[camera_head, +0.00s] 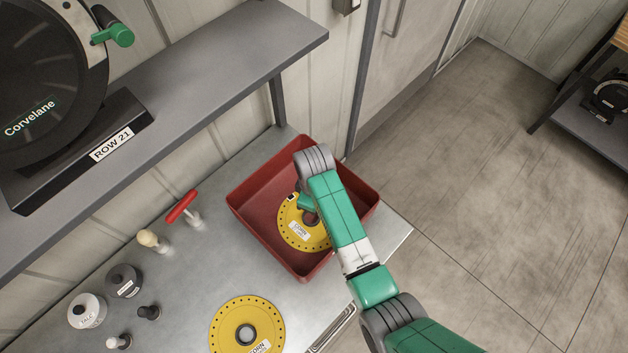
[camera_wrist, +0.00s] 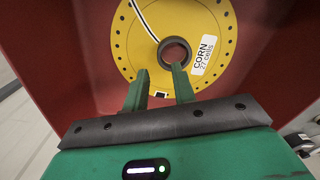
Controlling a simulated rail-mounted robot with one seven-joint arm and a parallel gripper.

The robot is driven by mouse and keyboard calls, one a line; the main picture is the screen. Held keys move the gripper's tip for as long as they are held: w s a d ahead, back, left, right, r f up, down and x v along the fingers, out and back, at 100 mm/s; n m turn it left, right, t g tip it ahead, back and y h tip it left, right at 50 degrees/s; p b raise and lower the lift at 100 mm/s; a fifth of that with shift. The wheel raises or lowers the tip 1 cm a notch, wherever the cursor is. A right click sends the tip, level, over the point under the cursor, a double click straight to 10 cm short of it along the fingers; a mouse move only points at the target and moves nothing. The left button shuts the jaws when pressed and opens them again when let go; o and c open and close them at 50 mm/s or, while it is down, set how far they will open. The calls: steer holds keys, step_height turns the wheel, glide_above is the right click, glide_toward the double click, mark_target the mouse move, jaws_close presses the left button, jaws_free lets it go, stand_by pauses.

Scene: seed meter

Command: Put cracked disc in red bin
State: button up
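A yellow disc (camera_head: 288,222) with a "CORN" label is inside the red bin (camera_head: 262,243), below my gripper (camera_head: 308,205). In the wrist view the same disc (camera_wrist: 215,27) shows its dark hub ring, rim holes and a thin pale curved line running from the hub to the edge, which looks like a crack. The red bin wall (camera_wrist: 60,60) surrounds it. My gripper (camera_wrist: 160,78) is open, its two fingers apart over the disc, the right fingertip close to the hub. Whether a finger touches the disc is unclear. My arm covers part of the bin.
A second yellow disc (camera_head: 224,325) lies on the grey bench (camera_head: 180,285). A red T-handle tool (camera_head: 182,206), a pale knob (camera_head: 148,238) and several weights or pegs stand at left. A shelf (camera_head: 225,65) with a black meter (camera_head: 45,80) overhangs the back.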

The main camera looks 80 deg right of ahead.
step_height(320, 180, up, 8)
steer(key=shift+f, duration=0.15)
stand_by(0.6)
